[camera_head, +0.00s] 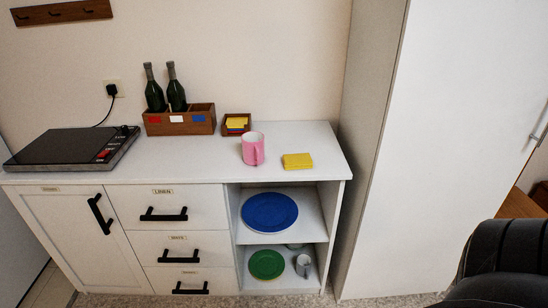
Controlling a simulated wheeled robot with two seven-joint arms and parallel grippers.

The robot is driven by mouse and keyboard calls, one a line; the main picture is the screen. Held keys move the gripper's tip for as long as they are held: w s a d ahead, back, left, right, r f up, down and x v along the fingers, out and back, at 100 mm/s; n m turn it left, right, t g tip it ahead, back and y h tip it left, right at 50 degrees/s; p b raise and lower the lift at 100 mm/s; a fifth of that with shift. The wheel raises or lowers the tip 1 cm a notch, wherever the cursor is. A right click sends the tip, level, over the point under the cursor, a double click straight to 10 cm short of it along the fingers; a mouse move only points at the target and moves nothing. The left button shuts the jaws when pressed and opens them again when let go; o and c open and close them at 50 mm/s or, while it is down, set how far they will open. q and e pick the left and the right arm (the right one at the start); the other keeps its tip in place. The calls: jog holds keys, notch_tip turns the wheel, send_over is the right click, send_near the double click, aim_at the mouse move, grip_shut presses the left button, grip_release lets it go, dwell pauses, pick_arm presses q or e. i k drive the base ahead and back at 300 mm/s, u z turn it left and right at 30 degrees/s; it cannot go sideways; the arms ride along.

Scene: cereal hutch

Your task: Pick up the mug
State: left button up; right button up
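A pink mug (253,149) stands upright on the white countertop (215,157), right of the middle, with its handle toward the front right. A second mug, pale grey (303,265), stands in the lower open shelf, right of a green plate (266,264). Neither of my grippers is in view.
A yellow sponge-like block (297,161) lies right of the pink mug. Behind it are a small wooden box (237,124) and a wooden crate (180,122) with two bottles. A black hotplate (72,147) is at left. A blue plate (269,212) is in the upper shelf. A tall white cabinet (430,140) stands right.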

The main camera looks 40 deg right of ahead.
aim_at(255, 151)
jog(key=z, duration=0.3)
jog(key=i, duration=0.45)
jog(key=z, duration=1.55)
jog(key=k, duration=1.3)
jog(key=u, duration=0.2)
jog(key=i, duration=0.75)
jog(key=u, duration=0.45)
jog(key=i, duration=0.9)
jog(key=z, duration=0.6)
